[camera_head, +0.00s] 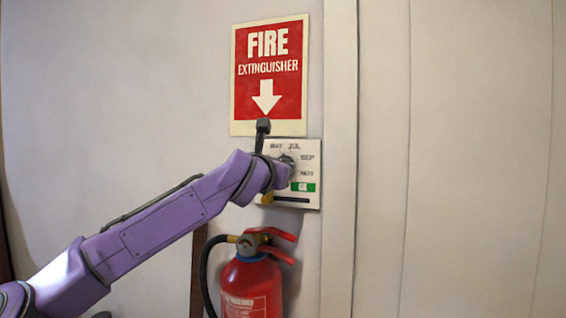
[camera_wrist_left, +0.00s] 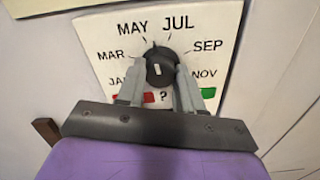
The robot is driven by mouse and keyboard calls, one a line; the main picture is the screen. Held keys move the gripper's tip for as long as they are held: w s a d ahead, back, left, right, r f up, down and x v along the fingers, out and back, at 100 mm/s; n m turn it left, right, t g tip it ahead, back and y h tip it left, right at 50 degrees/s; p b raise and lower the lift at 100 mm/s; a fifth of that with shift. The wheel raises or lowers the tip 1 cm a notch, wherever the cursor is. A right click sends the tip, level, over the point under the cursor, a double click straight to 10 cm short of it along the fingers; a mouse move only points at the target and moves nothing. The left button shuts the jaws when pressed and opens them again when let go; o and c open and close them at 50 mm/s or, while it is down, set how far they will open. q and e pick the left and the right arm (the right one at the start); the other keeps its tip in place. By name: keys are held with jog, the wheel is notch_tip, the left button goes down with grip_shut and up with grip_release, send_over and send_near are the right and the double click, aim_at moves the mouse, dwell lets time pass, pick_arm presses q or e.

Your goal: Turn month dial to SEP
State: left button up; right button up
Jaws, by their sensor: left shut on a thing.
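The month dial is a round black knob (camera_wrist_left: 161,66) with a white mark on its face, set in a white panel (camera_wrist_left: 228,50) printed with month names. MAY and JUL are above it, MAR and JAN on the left, SEP and NOV on the right. The white mark looks close to upright; I cannot tell exactly which month it points at. My left gripper (camera_wrist_left: 160,82) is shut on the knob, one grey finger on each side. In the head view my left wrist covers the lower left of the panel (camera_head: 312,150). My right gripper is in neither view.
A red fire extinguisher (camera_head: 252,283) hangs below the panel, with its red handle close under my arm. A red sign (camera_head: 268,75) is above the panel. A vertical wall trim (camera_head: 340,160) runs just right of it. The wall further right is bare.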

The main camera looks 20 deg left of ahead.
pick_arm(q)
jog(key=shift+r+m+p, duration=0.15)
jog(key=shift+m+p, duration=4.3)
jog(key=shift+m, duration=2.85)
jog(key=o, duration=1)
jog(key=shift+o, duration=0.2)
